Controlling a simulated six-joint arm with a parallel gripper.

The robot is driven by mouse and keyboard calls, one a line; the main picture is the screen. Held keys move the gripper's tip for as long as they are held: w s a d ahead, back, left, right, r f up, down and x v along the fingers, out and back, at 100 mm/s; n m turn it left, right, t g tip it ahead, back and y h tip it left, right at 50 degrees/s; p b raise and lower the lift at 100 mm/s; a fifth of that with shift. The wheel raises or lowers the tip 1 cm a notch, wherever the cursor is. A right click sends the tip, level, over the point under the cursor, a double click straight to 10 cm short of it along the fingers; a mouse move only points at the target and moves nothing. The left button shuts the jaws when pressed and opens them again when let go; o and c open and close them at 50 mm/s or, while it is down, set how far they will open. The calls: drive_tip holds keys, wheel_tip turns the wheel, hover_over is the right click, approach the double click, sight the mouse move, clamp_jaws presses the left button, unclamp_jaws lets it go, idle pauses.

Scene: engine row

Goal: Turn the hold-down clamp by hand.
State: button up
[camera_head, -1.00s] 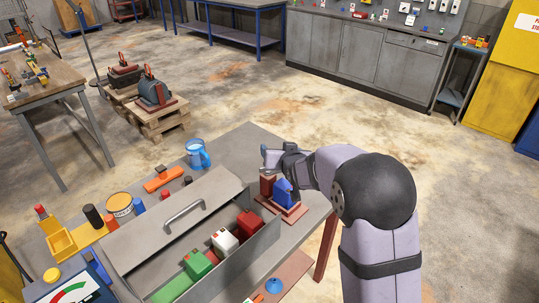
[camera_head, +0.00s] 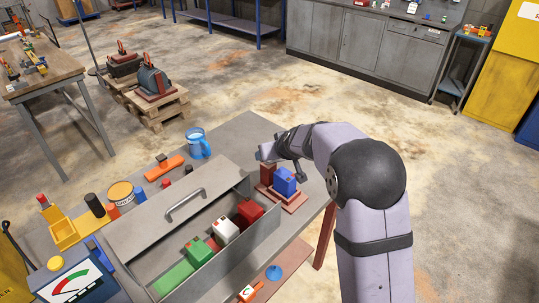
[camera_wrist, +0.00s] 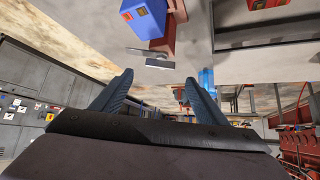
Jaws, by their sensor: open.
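A blue block (camera_head: 284,182) with a small orange-red patch on top sits on a red-brown base (camera_head: 293,205) near the bench's right end. A taller red-brown post (camera_head: 267,172) stands beside it. In the wrist view, the blue block (camera_wrist: 147,18) is at the top, with a grey metal bar and plate, seemingly the clamp (camera_wrist: 148,53), beside it. My gripper (camera_head: 278,158) is behind and above the post in the head view. In the wrist view my gripper (camera_wrist: 158,82) is open, its two fingers well apart with nothing between them. The clamp is above the fingertips there, apart from them.
A grey open tray (camera_head: 245,245) holds red, white and green blocks. The bench top behind the post is mostly clear.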

drive_tip(key=shift+p+x, duration=0.85)
drive_tip(key=shift+x, duration=2.4)
drive_tip(key=c, duration=1.5)
